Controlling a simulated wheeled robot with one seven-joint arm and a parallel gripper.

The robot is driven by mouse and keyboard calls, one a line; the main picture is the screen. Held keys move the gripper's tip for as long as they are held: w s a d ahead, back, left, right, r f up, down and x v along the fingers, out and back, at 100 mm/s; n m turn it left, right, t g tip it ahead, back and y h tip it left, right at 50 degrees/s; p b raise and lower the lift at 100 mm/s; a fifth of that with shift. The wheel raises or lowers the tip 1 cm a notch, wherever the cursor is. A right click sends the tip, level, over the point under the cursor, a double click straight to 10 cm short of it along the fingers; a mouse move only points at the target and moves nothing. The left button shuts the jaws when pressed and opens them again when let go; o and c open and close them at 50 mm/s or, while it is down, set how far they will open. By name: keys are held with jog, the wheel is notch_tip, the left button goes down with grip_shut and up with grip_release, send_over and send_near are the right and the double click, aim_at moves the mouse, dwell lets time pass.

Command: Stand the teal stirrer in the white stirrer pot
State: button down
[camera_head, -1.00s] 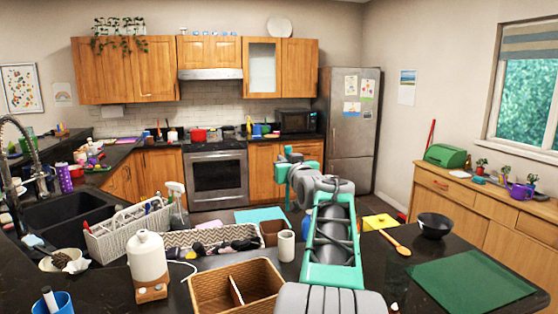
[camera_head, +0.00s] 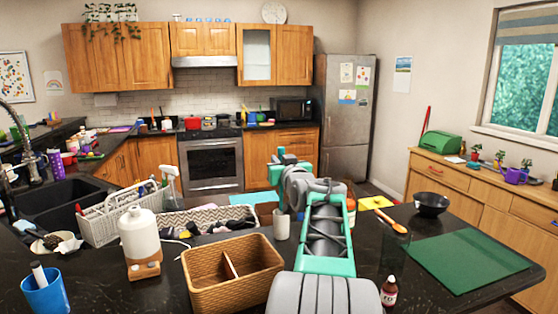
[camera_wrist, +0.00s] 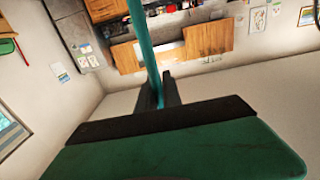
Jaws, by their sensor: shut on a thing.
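The teal stirrer (camera_wrist: 146,45) shows in the wrist view as a long thin rod running up out of the picture. My gripper (camera_wrist: 160,92) is shut on it, with the dark fingers around its lower part. In the head view my arm reaches forward over the counter; the fingertips and stirrer cannot be made out there. A small white cup (camera_head: 281,224), which looks like the white stirrer pot, stands upright on the counter just left of my arm. Its inside is hard to see. The stirrer is not seen in it.
A two-part wicker basket (camera_head: 225,283), a white bottle on a wooden base (camera_head: 140,240) and a patterned tray (camera_head: 190,222) stand left of my arm. A red-capped bottle (camera_head: 389,293), a wooden spoon (camera_head: 398,228), a dark bowl (camera_head: 431,203) and a green mat (camera_head: 462,262) are to the right.

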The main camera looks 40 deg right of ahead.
notch_tip(320, 180, down, 5)
jog(key=b, duration=0.4)
jog(key=shift+b, duration=0.4)
jog(key=c, duration=1.4)
grip_release()
jog(key=shift+c, duration=0.2)
jog(key=b+v, duration=0.2)
jog(key=v, duration=0.6)
jog(key=shift+d, duration=0.1)
